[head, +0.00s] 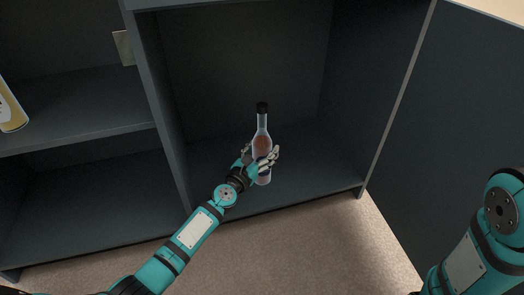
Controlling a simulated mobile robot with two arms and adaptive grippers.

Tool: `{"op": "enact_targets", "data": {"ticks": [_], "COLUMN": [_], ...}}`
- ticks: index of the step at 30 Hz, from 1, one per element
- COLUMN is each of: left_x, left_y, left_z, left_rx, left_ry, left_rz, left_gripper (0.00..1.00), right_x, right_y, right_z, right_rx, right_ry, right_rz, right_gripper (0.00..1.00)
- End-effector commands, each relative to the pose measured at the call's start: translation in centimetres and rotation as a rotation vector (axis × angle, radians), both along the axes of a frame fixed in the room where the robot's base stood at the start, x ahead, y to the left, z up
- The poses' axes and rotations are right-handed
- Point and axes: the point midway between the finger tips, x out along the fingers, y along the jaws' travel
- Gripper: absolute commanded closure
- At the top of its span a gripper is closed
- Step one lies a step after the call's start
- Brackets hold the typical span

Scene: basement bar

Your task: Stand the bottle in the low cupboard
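The bottle (262,125) is clear with a pinkish content and a black cap. It is upright inside the right compartment of the dark low cupboard (174,110), near its front opening. My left gripper (264,162) is around the lower body of the bottle, its fingers closed against it. I cannot tell whether the bottle's base touches the cupboard floor. My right gripper is out of view; only part of my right arm shows at the right edge.
The cupboard door (455,110) stands open at the right. A vertical divider separates the left shelves (80,105), where a yellow-labelled item (10,108) stands at the far left. The right compartment is otherwise empty behind the bottle.

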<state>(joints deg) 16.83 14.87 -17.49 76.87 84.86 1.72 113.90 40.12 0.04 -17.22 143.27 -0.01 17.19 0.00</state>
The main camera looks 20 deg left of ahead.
Motion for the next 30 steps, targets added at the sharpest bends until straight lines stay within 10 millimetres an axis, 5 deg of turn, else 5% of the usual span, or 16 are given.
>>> {"op": "enact_targets", "data": {"ticks": [3, 14, 30], "left_x": [0.0, -0.2, -10.2], "left_y": [0.0, 0.1, 2.1], "left_z": [0.0, 0.4, 0.2], "left_rx": [0.0, 0.0, 0.001], "left_ry": [0.0, 0.001, 0.002], "left_rz": [0.0, 0.0, 0.0], "left_gripper": [0.18, 0.18, 0.18], "right_x": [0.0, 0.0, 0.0], "right_y": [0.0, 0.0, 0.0], "right_z": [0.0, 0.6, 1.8], "right_rx": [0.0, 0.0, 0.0], "right_ry": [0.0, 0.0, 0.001], "right_rz": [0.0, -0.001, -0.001], "right_gripper": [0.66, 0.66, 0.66]}}
